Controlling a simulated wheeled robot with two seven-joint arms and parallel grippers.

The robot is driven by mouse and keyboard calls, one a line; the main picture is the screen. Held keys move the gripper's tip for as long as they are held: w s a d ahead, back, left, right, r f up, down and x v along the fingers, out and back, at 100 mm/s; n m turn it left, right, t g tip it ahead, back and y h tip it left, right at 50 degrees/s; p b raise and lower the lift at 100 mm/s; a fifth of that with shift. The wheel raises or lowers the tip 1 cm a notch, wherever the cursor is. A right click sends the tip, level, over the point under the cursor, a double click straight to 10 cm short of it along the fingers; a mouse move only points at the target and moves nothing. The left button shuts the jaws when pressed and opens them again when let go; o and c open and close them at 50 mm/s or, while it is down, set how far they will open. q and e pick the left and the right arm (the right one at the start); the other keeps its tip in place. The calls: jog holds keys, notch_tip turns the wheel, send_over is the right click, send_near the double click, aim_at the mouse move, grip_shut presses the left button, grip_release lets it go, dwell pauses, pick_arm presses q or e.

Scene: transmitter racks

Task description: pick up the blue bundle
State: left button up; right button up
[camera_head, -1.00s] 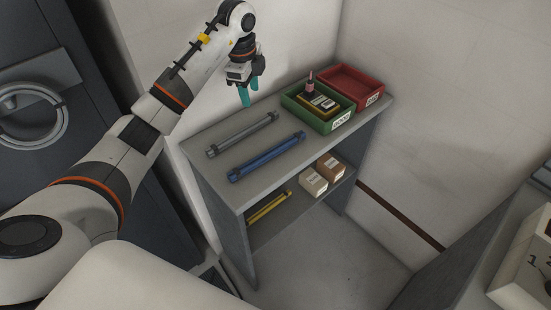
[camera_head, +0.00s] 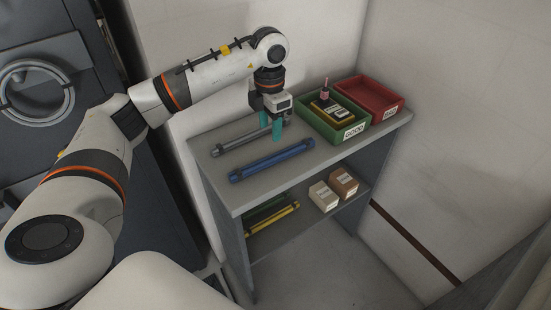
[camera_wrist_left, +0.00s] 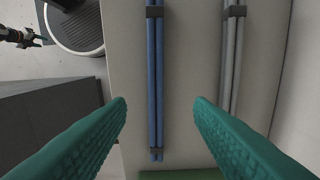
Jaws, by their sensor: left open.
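The blue bundle (camera_head: 272,160) lies on the top shelf of the grey rack, a long set of blue rods with dark bands near its ends. In the left wrist view the blue bundle (camera_wrist_left: 155,80) runs lengthwise between my fingers, below them. My left gripper (camera_head: 270,126) is open, pointing down with teal fingers, above the shelf near the right end of the grey bundle (camera_head: 238,139), behind the blue one. In the left wrist view my left gripper (camera_wrist_left: 160,112) holds nothing.
A green tray (camera_head: 312,126) marked GOOD holds a yellow and black device. A red tray (camera_head: 398,106) stands beside it. The lower shelf holds a yellow bundle (camera_head: 272,218) and two small boxes (camera_head: 333,190). A wall stands close behind the rack.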

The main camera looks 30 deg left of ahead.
aim_at(274, 155)
pick_arm(q)
notch_tip(274, 155, down, 4)
jog(key=shift+r, duration=0.2)
jog(key=f, duration=0.1)
jog(key=f+p, duration=0.1)
jog(key=f, duration=0.1)
jog(key=f+p, duration=0.1)
jog(key=shift+w+d+f, duration=0.15)
jog(key=shift+d+f, duration=0.2)
jog(key=shift+d, duration=0.05)
jog(key=shift+f, duration=0.5)
jog(key=shift+c, duration=0.2)
jog(key=shift+r, duration=0.1)
grip_shut()
